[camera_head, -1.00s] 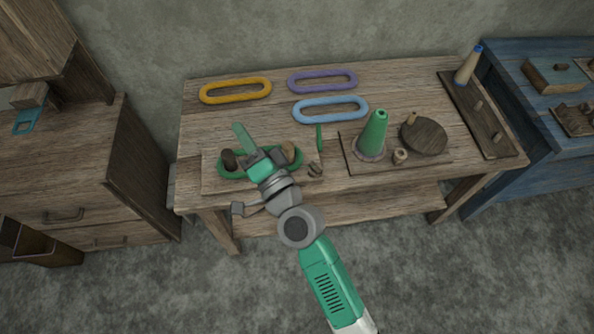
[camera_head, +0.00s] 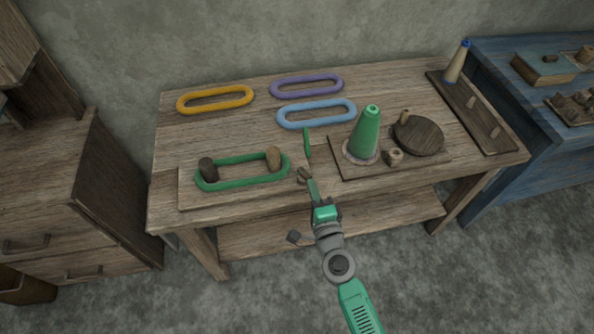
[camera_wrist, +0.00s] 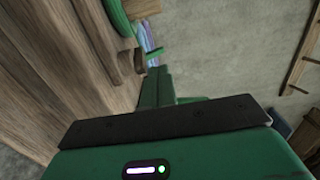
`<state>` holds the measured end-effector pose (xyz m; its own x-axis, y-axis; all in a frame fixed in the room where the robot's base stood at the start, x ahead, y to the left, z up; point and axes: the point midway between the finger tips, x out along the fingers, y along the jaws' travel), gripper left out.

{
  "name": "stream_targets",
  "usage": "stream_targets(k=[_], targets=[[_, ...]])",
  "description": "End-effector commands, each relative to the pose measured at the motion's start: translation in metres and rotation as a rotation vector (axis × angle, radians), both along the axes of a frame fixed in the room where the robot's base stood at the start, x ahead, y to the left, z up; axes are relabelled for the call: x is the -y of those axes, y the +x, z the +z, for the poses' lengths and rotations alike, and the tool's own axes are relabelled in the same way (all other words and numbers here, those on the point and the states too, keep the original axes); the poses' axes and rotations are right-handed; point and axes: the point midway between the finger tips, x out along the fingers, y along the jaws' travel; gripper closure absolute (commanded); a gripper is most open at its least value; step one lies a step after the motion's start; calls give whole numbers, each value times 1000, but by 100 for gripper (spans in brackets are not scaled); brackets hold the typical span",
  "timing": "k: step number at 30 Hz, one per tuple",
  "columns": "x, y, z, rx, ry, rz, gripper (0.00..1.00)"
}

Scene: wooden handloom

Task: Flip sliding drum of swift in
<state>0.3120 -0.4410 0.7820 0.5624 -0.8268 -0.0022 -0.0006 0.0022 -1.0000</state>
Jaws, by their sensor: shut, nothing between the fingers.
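The swift's board (camera_head: 215,195) lies at the front left of the table. On it stand a dark drum (camera_head: 208,170) at left and a lighter brown drum (camera_head: 273,158) at right. A green skein (camera_head: 240,182) loops around both drums; it also shows in the wrist view (camera_wrist: 119,18). I cannot tell from looks which drum slides. A small wooden knob (camera_head: 303,175) is at the board's right end. My gripper (camera_head: 313,184) is shut and empty, just right of this knob, near the table's front edge. Its green fingers (camera_wrist: 154,86) show together in the wrist view.
A board with a green cone (camera_head: 366,134) and a round wooden disc (camera_head: 419,135) lies to the right. Yellow (camera_head: 215,98), purple (camera_head: 307,86) and blue (camera_head: 317,113) skeins lie at the back.

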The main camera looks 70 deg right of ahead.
Motion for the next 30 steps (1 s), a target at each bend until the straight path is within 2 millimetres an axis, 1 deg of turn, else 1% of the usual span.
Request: stream_targets(k=[13,15,18,21,24,30], targets=[[78,53,-1,3,-2,-1,100],[72,65,0,1,-2,5,100],[67,78,0,1,-1,3,100],[64,86,0,0,-1,2,100],[63,90,0,0,-1,2,100],[62,90,0,0,-1,1,100]])
